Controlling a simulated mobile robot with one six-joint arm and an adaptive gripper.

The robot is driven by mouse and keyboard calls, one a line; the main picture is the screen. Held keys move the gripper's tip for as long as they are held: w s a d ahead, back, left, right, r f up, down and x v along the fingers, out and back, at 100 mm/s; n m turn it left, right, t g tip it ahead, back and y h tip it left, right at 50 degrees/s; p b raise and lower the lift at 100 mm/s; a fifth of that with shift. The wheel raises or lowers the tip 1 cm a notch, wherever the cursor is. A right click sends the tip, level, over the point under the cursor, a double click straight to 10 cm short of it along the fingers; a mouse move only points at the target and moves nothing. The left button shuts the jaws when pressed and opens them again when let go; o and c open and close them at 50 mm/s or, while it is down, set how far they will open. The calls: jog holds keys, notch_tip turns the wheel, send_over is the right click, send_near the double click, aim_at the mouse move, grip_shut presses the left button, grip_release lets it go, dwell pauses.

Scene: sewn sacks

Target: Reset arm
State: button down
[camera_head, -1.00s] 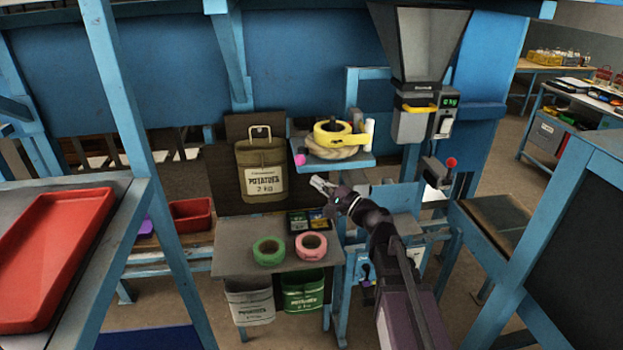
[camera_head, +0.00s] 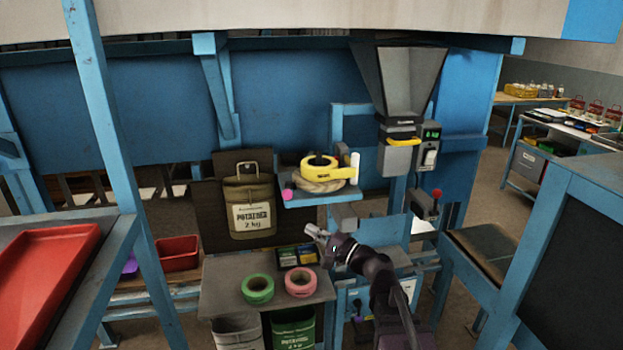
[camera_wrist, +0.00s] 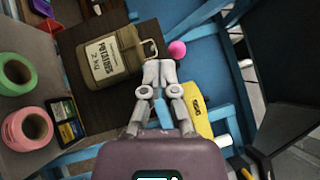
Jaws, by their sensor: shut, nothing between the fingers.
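My gripper (camera_head: 312,232) is shut and empty in the head view. It is held in front of the small blue shelf, above the grey table's right side. In the wrist view my gripper (camera_wrist: 158,66) points toward the olive potato sack (camera_wrist: 110,54), with its fingertips together. The sack (camera_head: 249,205), labelled "POTATOES 2 kg", hangs upright on a dark board, left of and apart from my gripper.
The blue shelf (camera_head: 318,199) holds a yellow tape dispenser (camera_head: 320,170) and rope. Green tape (camera_head: 258,289) and pink tape (camera_head: 301,281) lie on the grey table (camera_head: 225,280). A weighing hopper (camera_head: 409,80) stands right. Red trays (camera_head: 45,265) are left.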

jog(key=s+d+f+n+g+h, duration=0.1)
jog(key=s+f+n+g+h, duration=0.3)
jog(key=f, duration=0.3)
jog(key=s+d+f+n+g+h, duration=0.1)
jog(key=s+f+n+g+h, duration=0.2)
jog(key=f, duration=0.5)
jog(key=s+d+f+g+h, duration=0.1)
jog(key=s+d+f+h, duration=0.1)
jog(key=d+h, duration=0.1)
jog(key=s+d+f+n+g+h, duration=0.1)
jog(key=s+d+f+h, duration=0.1)
jog(key=d, duration=0.4)
jog(key=s+d+f+n+g+h, duration=0.1)
jog(key=s+d+f+g+h, duration=0.1)
jog(key=d+h, duration=0.3)
jog(key=shift+s+d+f, duration=0.25)
jog(key=shift+s+f, duration=0.35)
jog(key=shift+s, duration=0.05)
